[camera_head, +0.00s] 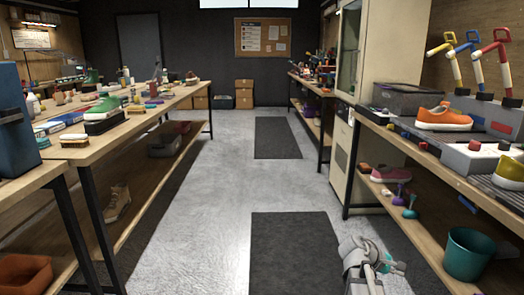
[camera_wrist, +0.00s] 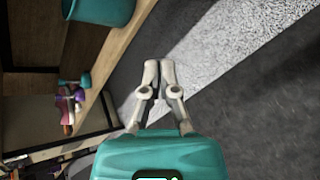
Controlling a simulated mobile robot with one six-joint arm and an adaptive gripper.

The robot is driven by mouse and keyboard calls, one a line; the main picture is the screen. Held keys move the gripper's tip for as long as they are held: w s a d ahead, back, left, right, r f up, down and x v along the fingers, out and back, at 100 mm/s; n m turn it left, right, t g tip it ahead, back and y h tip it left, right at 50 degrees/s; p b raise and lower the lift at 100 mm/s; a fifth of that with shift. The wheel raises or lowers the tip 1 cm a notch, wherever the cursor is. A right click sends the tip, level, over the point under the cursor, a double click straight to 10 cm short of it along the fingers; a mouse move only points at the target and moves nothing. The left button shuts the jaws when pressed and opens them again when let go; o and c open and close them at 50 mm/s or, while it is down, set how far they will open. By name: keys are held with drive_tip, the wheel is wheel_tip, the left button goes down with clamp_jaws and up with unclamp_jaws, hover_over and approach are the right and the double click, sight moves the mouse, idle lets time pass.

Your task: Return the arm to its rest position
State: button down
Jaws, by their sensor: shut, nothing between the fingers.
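My gripper (camera_wrist: 159,68) is shut and empty in the wrist view, its two pale fingers together above the teal housing. The wrist view looks past it to the grey floor, a dark mat and the lower shelf of the right bench. In the head view my arm (camera_head: 362,265) shows at the bottom right of centre, low over the dark mat. It is beside the right bench and apart from it. The fingertips are hard to make out in the head view.
The right bench (camera_head: 436,158) holds an orange sneaker (camera_head: 443,118). Its lower shelf holds a teal bucket (camera_head: 468,254), which also shows in the wrist view (camera_wrist: 100,10). The left bench (camera_head: 100,146) carries shoes and brushes. The aisle floor (camera_head: 228,185) between them is clear.

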drive_tip(key=s+a+f+m+y+p, duration=0.1)
drive_tip(key=s+a+m+y+p, duration=0.4)
drive_tip(key=a, duration=0.8)
drive_tip(key=s+a+f+m+y+p, duration=0.1)
drive_tip(key=s+a+f+m+y, duration=0.2)
drive_tip(key=a+y, duration=0.7)
wheel_tip(320, 180, up, 38)
drive_tip(key=a+h+p, duration=0.2)
drive_tip(key=h+p, duration=0.1)
drive_tip(key=p, duration=3.3)
drive_tip(key=shift+s+a+p, duration=0.25)
drive_tip(key=shift+a+p, duration=0.05)
